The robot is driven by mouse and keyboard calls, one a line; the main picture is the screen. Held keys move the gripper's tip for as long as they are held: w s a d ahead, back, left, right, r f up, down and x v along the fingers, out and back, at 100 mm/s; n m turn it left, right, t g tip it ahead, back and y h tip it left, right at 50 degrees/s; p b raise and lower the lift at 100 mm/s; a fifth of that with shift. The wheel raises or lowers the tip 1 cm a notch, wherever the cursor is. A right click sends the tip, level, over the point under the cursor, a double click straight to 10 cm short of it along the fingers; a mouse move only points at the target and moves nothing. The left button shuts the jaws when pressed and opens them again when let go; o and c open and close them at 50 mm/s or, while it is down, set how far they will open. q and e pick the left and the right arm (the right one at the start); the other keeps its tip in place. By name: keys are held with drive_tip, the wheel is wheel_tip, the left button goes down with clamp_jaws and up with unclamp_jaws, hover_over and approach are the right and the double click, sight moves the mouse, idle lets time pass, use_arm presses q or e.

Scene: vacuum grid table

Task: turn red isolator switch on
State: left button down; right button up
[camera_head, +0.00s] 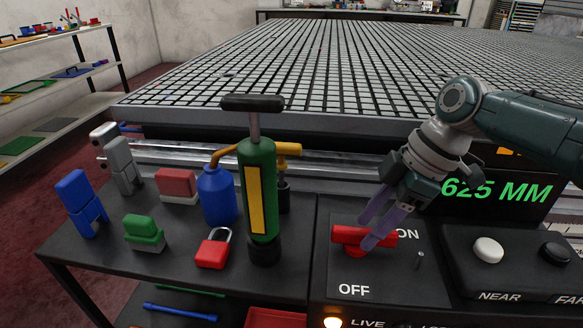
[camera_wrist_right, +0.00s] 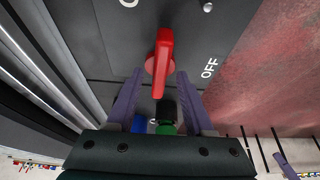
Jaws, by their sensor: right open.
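The red isolator switch (camera_head: 347,235) sits on a dark panel between the white ON label (camera_head: 408,235) and the OFF label (camera_head: 354,290). Its handle lies roughly sideways in the head view. It also shows in the wrist view as a red handle (camera_wrist_right: 164,52) on a round red base. My right gripper (camera_head: 368,229) is open at the switch, its purple fingers partly covering the handle. In the wrist view the fingers of the right gripper (camera_wrist_right: 155,82) lie on either side of the handle's near end, with gaps visible. My left gripper is out of view.
A green cylinder with a pump handle (camera_head: 258,190), a blue bottle (camera_head: 217,195) and a red padlock (camera_head: 213,250) stand left of the panel. A white NEAR button (camera_head: 488,250) and a black FAR button (camera_head: 554,253) are to the right. The grid table (camera_head: 300,70) lies behind.

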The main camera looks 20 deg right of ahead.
drive_tip(key=p+v, duration=0.3)
drive_tip(key=v, duration=0.6)
drive_tip(key=shift+r, duration=0.25)
drive_tip(key=shift+d, duration=0.15)
